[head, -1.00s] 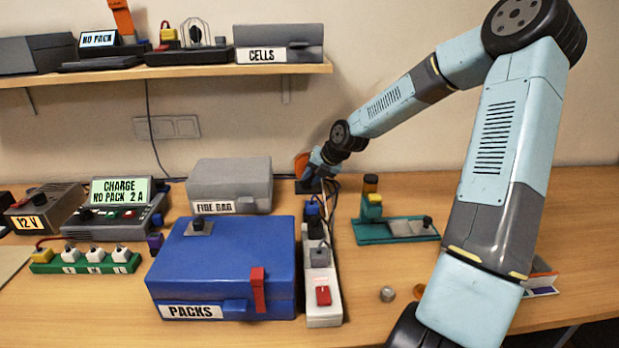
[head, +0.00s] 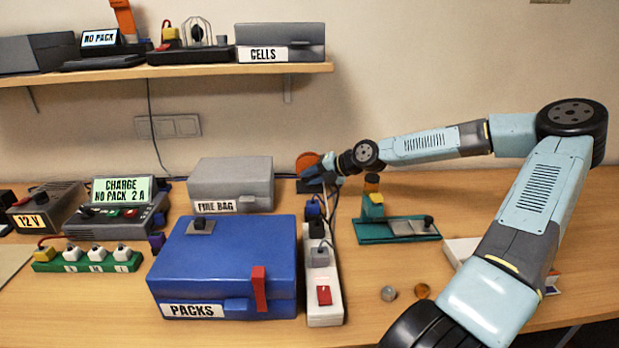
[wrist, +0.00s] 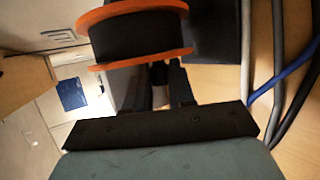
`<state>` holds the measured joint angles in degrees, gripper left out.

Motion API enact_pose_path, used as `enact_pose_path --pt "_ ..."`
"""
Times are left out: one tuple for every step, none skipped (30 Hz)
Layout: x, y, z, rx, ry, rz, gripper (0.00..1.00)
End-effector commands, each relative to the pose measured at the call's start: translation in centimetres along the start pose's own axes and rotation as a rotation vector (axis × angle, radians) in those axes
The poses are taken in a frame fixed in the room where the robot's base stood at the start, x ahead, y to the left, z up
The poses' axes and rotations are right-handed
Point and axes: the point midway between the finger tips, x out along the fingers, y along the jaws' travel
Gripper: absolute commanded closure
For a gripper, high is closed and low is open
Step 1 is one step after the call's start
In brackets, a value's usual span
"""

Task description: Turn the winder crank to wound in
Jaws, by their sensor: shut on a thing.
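The winder is an orange-flanged reel with a dark drum. It shows at the back of the bench in the head view (head: 306,160), and fills the upper middle of the wrist view (wrist: 140,38). My gripper (head: 318,176) is at the front right of the reel. In the wrist view my two dark fingers (wrist: 161,86) are closed around a small dark crank knob (wrist: 159,72) just below the reel. The fingers hide most of the crank, so its exact angle is unclear.
A power strip (head: 324,293) with plugs runs forward from near the winder. The grey fire bag box (head: 231,182) and blue packs case (head: 225,262) stand left of it. A teal stand (head: 375,238) is at the right. Cables (wrist: 278,75) pass beside my gripper.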

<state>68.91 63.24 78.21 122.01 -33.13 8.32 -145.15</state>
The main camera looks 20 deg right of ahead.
Motion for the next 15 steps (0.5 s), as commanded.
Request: enact_pose_path --pt "0.05 -0.23 -0.1 0.014 0.003 0.021 1.0" --pt "0.08 -0.22 -0.12 0.018 0.003 0.034 1.0" --pt "0.11 -0.22 -0.13 0.026 0.003 0.051 1.0" --pt "0.13 -0.23 -0.15 0.033 0.004 0.063 1.0" --pt "0.14 -0.22 -0.15 0.037 0.003 0.076 1.0" --pt "0.14 -0.19 -0.15 0.044 0.003 0.093 1.0" --pt "0.16 -0.19 -0.16 0.05 0.003 0.106 1.0" --pt "0.18 -0.2 -0.17 0.054 0.003 0.118 1.0" --pt "0.22 -0.21 -0.19 0.061 0.004 0.134 1.0" --pt "0.23 -0.17 -0.19 0.066 0.004 0.146 1.0" --pt "0.25 -0.15 -0.21 0.072 0.004 0.158 1.0" --pt "0.28 -0.11 -0.22 0.077 0.004 0.173 1.0" --pt "0.3 -0.12 -0.23 0.082 0.004 0.185 1.0" --pt "0.32 -0.11 -0.24 0.086 0.004 0.195 1.0" --pt "0.34 -0.11 -0.26 0.092 0.004 0.209 1.0"
